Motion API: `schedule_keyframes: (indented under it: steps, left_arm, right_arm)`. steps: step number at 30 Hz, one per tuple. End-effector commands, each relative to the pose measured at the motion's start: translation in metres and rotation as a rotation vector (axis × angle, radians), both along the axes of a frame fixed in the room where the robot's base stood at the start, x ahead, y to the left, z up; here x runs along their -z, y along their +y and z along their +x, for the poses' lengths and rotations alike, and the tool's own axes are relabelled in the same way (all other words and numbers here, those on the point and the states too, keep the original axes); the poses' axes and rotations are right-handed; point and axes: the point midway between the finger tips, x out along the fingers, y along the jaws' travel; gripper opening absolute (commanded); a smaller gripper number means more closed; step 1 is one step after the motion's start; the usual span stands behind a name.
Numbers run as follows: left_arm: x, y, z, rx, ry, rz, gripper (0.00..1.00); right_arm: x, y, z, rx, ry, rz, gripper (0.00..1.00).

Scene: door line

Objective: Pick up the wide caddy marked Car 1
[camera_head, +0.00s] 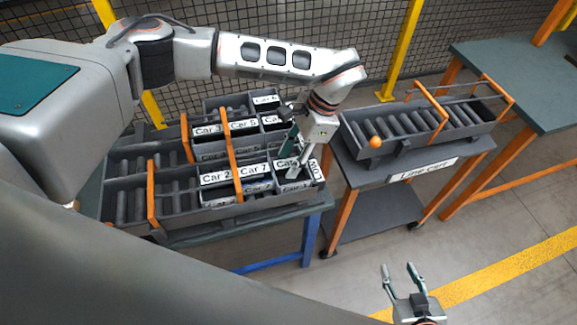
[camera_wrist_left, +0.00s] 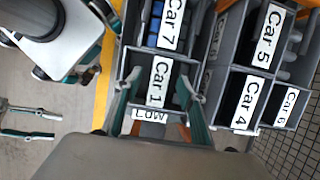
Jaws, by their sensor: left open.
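The Car 1 caddy (camera_head: 296,187) is a grey bin with white labels at the right end of the near roller lane. It also shows in the left wrist view (camera_wrist_left: 158,82), beside the Car 7 caddy (camera_wrist_left: 170,27). My left gripper (camera_head: 304,160) is open at the caddy, partly covering it in the head view. In the left wrist view its two fingers (camera_wrist_left: 160,80) appear at opposite sides of the Car 1 label; I cannot tell whether they touch the caddy. My right gripper (camera_head: 403,272) is open and empty, away from the rack over the floor.
The Car 2 caddy (camera_head: 215,178) stands further left in the near lane. Car 4 (camera_wrist_left: 242,103), Car 5 (camera_wrist_left: 268,37) and Car 6 (camera_wrist_left: 287,105) are close by in the far lane. The line cart (camera_head: 415,172), with rollers and an orange ball (camera_head: 375,142), stands right.

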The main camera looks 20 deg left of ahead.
Motion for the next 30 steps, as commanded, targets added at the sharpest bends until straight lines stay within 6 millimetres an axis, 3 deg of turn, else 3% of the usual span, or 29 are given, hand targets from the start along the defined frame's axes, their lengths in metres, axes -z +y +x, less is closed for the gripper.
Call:
schedule_keyframes:
  steps: [4, 12, 17, 26, 30]
  left_arm:
    - [0.013, 0.003, -0.003, 0.002, 0.0, -0.001, 0.4]
    - [0.015, 0.004, -0.004, 0.003, 0.0, -0.001, 0.4]
    - [0.015, 0.004, -0.004, 0.003, 0.0, -0.001, 0.0]
    - [0.014, 0.004, -0.003, 0.003, 0.0, -0.002, 0.0]
    - [0.003, 0.004, -0.003, 0.003, -0.001, -0.003, 0.0]
  right_arm:
    - [-0.003, 0.0, 0.001, -0.001, -0.002, 0.0, 0.4]
    - [-0.003, 0.0, 0.002, 0.0, -0.004, 0.0, 0.4]
    - [-0.003, 0.0, 0.002, 0.0, -0.004, 0.0, 0.4]
    - [-0.004, 0.0, 0.003, 0.0, -0.004, 0.0, 0.4]
    - [-0.011, 0.0, 0.003, 0.0, -0.005, 0.0, 0.4]
